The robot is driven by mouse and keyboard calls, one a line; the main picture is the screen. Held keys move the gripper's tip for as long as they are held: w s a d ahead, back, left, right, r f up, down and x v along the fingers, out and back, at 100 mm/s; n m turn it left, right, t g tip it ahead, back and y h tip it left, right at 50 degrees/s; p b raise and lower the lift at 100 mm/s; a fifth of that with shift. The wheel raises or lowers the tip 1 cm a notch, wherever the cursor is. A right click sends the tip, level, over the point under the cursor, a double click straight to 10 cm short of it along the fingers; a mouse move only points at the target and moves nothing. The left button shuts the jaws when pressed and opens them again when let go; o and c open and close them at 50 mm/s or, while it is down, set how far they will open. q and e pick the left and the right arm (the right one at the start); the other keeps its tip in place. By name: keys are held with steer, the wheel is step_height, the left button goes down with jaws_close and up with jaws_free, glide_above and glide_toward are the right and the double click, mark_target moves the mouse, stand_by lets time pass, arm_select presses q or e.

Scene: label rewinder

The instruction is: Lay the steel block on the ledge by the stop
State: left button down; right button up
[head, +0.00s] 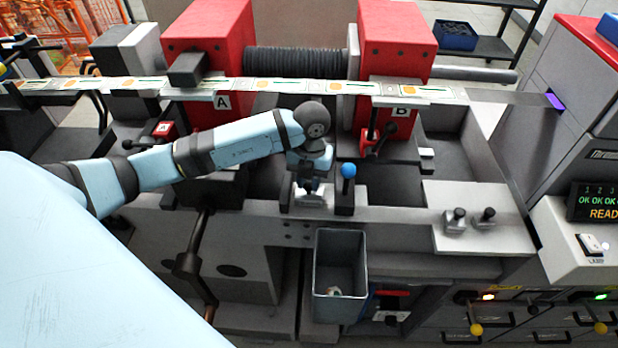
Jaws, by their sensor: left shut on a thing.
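My left gripper (309,180) reaches in from the left and points down over the middle of the machine. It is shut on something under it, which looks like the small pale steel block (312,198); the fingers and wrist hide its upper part. The block is low over or on the grey ledge (385,214) at the machine's front; I cannot tell whether it touches. Just right of it stands a dark upright piece (344,203) with a blue ball on top, perhaps the stop. My right gripper is not in view.
A label web (290,86) crosses behind the gripper, past red blocks marked A (221,101) and B (401,110). Two knobbed metal pieces (454,221) stand on a plate (450,192) at right. A grey bin (341,262) hangs below the ledge.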

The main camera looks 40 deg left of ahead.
arm_select(q)
steer(key=c, duration=0.9)
jaws_free()
steer(key=shift+r, duration=0.1)
steer(key=r, duration=0.4)
steer(key=w+r+b, duration=0.1)
steer(key=r, duration=0.3)
steer(key=r+b, duration=0.1)
steer(key=r, duration=0.3)
steer(key=shift+w+a, duration=0.15)
steer(key=shift+a, duration=0.1)
steer(key=shift+f, duration=0.1)
